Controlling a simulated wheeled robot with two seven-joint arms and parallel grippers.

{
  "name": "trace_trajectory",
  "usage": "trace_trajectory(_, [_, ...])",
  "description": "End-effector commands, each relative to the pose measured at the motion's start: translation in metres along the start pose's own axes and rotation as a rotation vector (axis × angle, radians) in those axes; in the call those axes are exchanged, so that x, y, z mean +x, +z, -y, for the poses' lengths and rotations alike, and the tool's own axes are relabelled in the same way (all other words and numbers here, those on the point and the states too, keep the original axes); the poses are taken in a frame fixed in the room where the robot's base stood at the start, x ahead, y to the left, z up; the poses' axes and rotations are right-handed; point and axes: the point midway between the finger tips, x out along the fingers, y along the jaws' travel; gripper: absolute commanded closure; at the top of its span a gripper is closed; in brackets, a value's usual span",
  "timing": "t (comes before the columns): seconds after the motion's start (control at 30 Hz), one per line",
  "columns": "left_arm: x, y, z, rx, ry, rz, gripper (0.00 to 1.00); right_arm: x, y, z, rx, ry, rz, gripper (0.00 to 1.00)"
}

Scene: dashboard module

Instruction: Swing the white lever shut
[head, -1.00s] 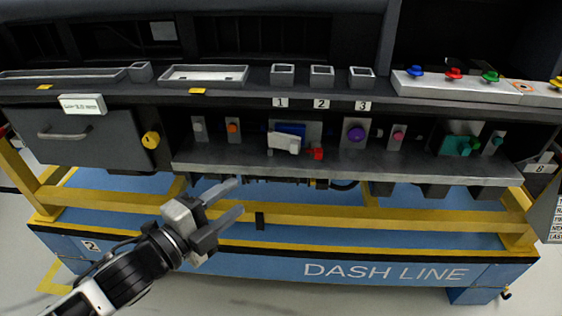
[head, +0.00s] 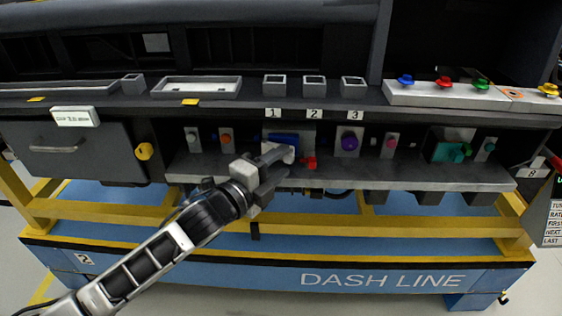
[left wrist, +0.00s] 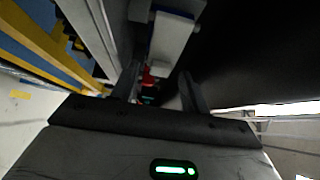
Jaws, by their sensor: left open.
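The white lever (left wrist: 170,38) shows in the left wrist view in front of a blue block. In the head view the blue block (head: 284,138) sits on the shelf under label 1, and my left gripper covers most of the lever. My left gripper (head: 282,161) is open, its fingertips close to the lever at the shelf's front. In the left wrist view the two fingers (left wrist: 157,80) are apart with the lever just beyond them; I cannot tell whether they touch it. A red part (head: 310,162) is just right of the fingertips. My right gripper is not in view.
A grey drawer (head: 70,162) and a yellow knob (head: 144,151) are to the left. A purple knob (head: 349,142) and a teal connector (head: 450,151) stand along the shelf to the right. A yellow rail (head: 400,224) runs below the shelf.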

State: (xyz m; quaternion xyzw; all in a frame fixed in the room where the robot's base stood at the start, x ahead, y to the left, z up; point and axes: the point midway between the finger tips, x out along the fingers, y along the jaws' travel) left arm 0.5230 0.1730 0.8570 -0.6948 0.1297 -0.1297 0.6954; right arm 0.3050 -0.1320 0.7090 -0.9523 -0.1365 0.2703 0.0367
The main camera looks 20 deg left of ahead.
Motion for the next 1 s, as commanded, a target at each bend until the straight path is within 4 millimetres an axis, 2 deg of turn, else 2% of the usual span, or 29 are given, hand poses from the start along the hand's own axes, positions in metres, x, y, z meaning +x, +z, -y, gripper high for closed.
trace_trajectory(0.13, [0.009, 0.000, 0.000, 0.000, -0.001, 0.000, 0.55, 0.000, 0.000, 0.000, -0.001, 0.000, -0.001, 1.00])
trace_trajectory(0.4, [0.011, 0.000, 0.000, 0.000, 0.000, -0.001, 0.55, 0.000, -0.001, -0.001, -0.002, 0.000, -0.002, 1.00])
trace_trajectory(0.43, [0.011, 0.000, 0.000, 0.000, 0.000, -0.001, 0.57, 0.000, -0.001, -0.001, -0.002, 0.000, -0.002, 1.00])
trace_trajectory(0.53, [0.010, 0.000, 0.000, 0.000, 0.000, 0.000, 0.85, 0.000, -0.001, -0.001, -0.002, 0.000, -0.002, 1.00])
trace_trajectory(0.57, [0.010, 0.000, 0.000, 0.000, 0.000, 0.000, 0.89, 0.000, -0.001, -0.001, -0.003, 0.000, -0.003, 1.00])
trace_trajectory(0.77, [0.012, -0.002, 0.001, -0.003, -0.003, 0.018, 0.89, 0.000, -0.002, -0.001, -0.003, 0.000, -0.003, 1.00])
trace_trajectory(1.0, [0.021, -0.003, 0.000, -0.009, -0.006, 0.162, 0.89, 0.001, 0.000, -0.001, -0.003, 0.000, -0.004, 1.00])
